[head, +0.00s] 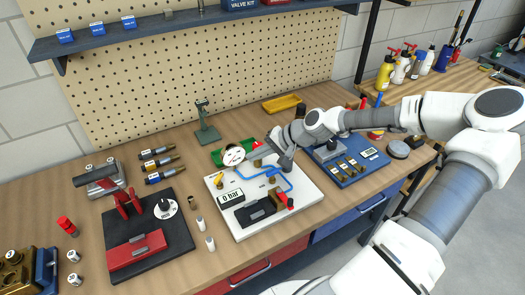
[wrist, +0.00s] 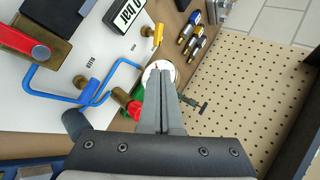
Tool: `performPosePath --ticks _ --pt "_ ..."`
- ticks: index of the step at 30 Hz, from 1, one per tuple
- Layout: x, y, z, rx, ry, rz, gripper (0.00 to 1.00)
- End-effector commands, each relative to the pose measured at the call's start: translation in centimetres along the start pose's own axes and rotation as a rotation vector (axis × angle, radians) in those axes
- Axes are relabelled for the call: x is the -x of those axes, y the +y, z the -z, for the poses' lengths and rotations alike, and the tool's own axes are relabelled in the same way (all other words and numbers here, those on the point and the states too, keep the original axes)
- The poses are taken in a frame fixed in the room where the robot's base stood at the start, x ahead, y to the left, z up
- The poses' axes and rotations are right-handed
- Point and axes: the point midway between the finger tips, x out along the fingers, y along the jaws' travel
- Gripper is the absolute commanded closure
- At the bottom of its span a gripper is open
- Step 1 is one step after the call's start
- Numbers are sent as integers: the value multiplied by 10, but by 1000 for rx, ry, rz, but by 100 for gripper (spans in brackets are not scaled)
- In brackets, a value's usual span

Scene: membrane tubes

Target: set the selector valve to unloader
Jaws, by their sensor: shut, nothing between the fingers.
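The white valve board (head: 300,197) lies on the bench and carries blue tubing, a round gauge (head: 233,155), a "0 bar" display (head: 230,197) and a black block with a red lever (head: 280,199). A blue handle (head: 271,172) sits among the tubes; it also shows in the wrist view (wrist: 93,87) near a small, hard-to-read label. I cannot tell for sure which fitting is the selector valve, nor its setting. My gripper (wrist: 161,76) is shut and empty above the board's back right part. Its fingers partly cover the gauge in the wrist view.
A dark board (head: 150,240) with a white dial stands to the left. A blue tray (head: 350,178) with brass parts is on the right. A red knob (wrist: 122,97) and green tray (wrist: 138,98) are close to my fingers. The pegboard (head: 190,85) closes the back.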

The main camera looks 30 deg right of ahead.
Motion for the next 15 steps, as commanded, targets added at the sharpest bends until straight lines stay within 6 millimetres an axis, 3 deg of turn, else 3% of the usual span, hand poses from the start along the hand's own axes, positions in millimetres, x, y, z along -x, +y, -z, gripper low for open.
performPosePath --ticks 6,15 --pt "25 0 2 0 5 1 100" --pt "31 0 2 0 3 1 100"
